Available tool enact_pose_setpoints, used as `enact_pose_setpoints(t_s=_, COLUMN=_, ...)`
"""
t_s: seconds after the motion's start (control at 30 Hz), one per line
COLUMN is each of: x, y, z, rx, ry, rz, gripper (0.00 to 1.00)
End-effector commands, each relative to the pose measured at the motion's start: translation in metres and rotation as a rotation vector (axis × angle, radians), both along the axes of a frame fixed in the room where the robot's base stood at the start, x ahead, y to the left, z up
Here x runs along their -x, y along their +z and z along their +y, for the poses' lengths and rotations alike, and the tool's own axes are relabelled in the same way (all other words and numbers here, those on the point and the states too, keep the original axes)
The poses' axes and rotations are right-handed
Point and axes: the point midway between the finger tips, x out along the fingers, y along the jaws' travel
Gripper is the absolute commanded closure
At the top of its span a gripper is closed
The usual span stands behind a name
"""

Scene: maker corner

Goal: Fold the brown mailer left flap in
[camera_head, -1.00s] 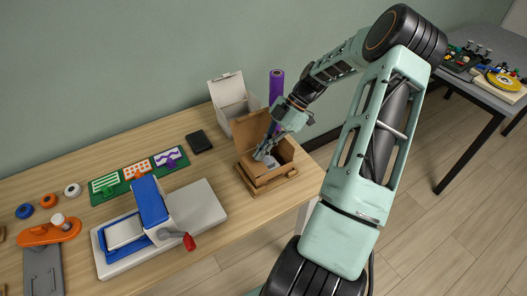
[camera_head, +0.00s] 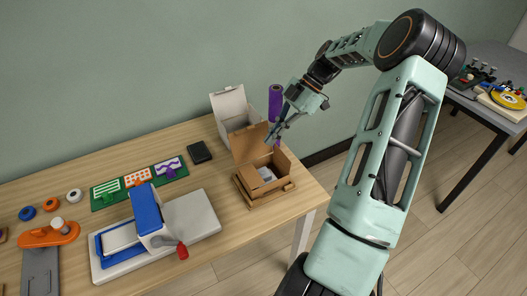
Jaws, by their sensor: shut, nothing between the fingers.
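The brown mailer (camera_head: 249,182) is an open cardboard box near the right end of the bench. Its lid (camera_head: 246,146) stands up at the back. A small pale item (camera_head: 267,174) lies inside. The left side wall looks upright, but I cannot tell whether the left flap is folded in. My gripper (camera_head: 271,138) is above the box, by the lid's right edge, fingers pointing down to the left. It is shut and empty. It appears clear of the box, though contact with the lid edge is hard to judge.
The mailer sits on a wooden tray (camera_head: 284,190). Behind it stand a white open box (camera_head: 229,105) and a purple roll (camera_head: 275,103). A black wallet-like block (camera_head: 199,152) and a press with a blue top (camera_head: 147,208) are to the left. The bench front right is clear.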

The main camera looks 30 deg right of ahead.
Motion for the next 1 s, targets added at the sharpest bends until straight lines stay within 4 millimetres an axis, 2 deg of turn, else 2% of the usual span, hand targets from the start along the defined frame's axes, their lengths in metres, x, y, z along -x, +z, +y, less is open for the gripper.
enact_pose_setpoints(t_s=0.13, x=-0.001, y=0.012, z=-0.011, rx=0.0, ry=0.0, rz=0.0, gripper=1.0)
enact_pose_setpoints(t_s=0.27, x=-0.001, y=0.017, z=-0.009, rx=0.031, ry=0.007, rz=0.013, gripper=1.0)
enact_pose_setpoints(t_s=0.37, x=-0.001, y=0.017, z=0.006, rx=0.121, ry=0.023, rz=0.046, gripper=1.0)
enact_pose_setpoints(t_s=0.6, x=0.003, y=0.022, z=0.046, rx=0.497, ry=0.033, rz=0.077, gripper=1.0)
enact_pose_setpoints(t_s=0.8, x=0.004, y=0.036, z=0.063, rx=0.704, ry=0.012, rz=0.007, gripper=1.0)
enact_pose_setpoints(t_s=1.0, x=0.004, y=0.039, z=0.068, rx=0.763, ry=0.0, rz=-0.029, gripper=1.0)
